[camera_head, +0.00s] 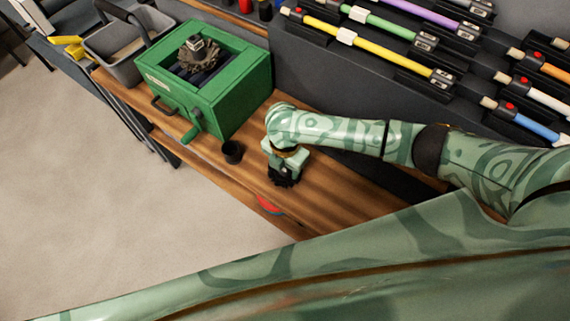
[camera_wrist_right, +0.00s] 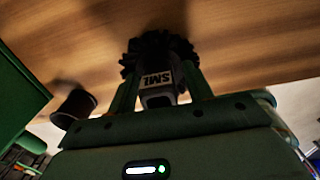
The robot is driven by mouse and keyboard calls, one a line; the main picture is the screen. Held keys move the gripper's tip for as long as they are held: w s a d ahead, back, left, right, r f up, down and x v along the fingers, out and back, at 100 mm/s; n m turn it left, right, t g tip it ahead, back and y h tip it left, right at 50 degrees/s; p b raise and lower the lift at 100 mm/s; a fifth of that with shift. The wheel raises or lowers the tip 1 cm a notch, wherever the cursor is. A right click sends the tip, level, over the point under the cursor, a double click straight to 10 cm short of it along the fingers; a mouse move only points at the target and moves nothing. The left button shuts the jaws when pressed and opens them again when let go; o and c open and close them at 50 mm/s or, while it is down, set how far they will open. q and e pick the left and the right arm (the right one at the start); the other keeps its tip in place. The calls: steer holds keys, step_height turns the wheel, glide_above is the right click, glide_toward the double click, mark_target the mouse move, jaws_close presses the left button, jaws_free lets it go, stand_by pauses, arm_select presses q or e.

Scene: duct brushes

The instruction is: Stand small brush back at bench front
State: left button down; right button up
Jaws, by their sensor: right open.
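The small brush (camera_wrist_right: 160,72) has dark round bristles and a grey hub marked "SML". In the head view its dark bristles (camera_head: 284,181) show at the bench top, below my right gripper (camera_head: 285,168). It looks upright, bristles down and hub toward the gripper. My right gripper is open, pointing down, with one finger on each side of the hub in the right wrist view (camera_wrist_right: 160,95). I cannot tell whether the fingers touch it. The wooden bench (camera_head: 335,205) carries the brush near its front edge. My left gripper is not in view.
A small black cup (camera_head: 232,151) stands left of the gripper. A green box (camera_head: 215,85) with a larger brush (camera_head: 197,55) on top stands beyond it. A red disc or mark (camera_head: 269,204) lies at the front edge. A dark rack (camera_head: 380,75) holds coloured rods behind.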

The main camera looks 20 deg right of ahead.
step_height(320, 180, up, 12)
steer(key=p, duration=0.4)
steer(key=shift+p, duration=0.4)
